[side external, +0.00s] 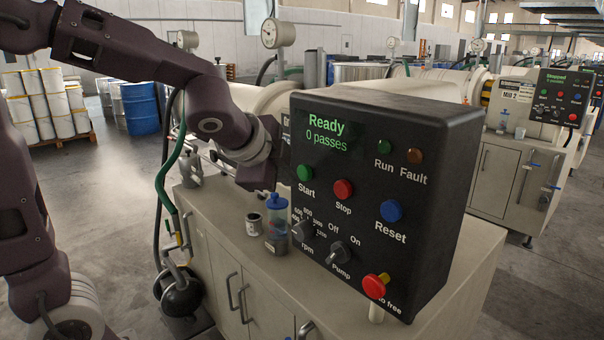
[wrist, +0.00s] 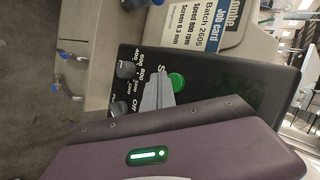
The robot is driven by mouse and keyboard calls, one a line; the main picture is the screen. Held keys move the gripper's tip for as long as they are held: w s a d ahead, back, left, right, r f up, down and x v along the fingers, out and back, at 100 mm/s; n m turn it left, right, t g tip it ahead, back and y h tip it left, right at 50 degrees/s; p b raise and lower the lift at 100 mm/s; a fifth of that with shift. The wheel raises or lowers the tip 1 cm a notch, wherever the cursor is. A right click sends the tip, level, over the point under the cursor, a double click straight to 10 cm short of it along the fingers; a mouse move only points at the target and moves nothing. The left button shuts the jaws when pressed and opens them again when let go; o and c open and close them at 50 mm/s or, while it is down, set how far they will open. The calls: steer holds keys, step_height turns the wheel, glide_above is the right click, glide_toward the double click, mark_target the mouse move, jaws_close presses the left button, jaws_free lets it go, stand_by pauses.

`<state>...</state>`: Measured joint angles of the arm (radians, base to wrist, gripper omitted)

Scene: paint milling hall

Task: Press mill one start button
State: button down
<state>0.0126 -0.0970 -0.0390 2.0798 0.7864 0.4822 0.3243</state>
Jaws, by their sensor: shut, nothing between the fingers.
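The mill one control box (side external: 440,150) is black, and its display reads "Ready, 0 passes". The green start button (side external: 304,172) is at the left of its face, left of the red stop button (side external: 343,189). In the wrist view the green start button (wrist: 177,82) shows just beside the fingertips of my gripper (wrist: 158,92). The fingers are shut and empty. I cannot tell whether they touch the button or the face. In the side view my gripper's body is at the left edge of the box, and its fingertips cannot be made out.
A blue reset button (side external: 391,211), rpm knob (side external: 302,229), pump knob (side external: 342,254) and red mushroom button (side external: 375,286) share the face. A blue-capped jar (side external: 276,222) and small tin (side external: 254,225) stand on the cabinet below. A job card (wrist: 215,25) shows beside the box.

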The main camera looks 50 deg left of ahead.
steer(key=shift+w, duration=0.15)
stand_by(0.7)
steer(key=shift+w, duration=0.3)
steer(key=shift+w, duration=0.45)
stand_by(0.6)
steer(key=shift+s, duration=0.9)
steer(key=s, duration=0.5)
stand_by(0.7)
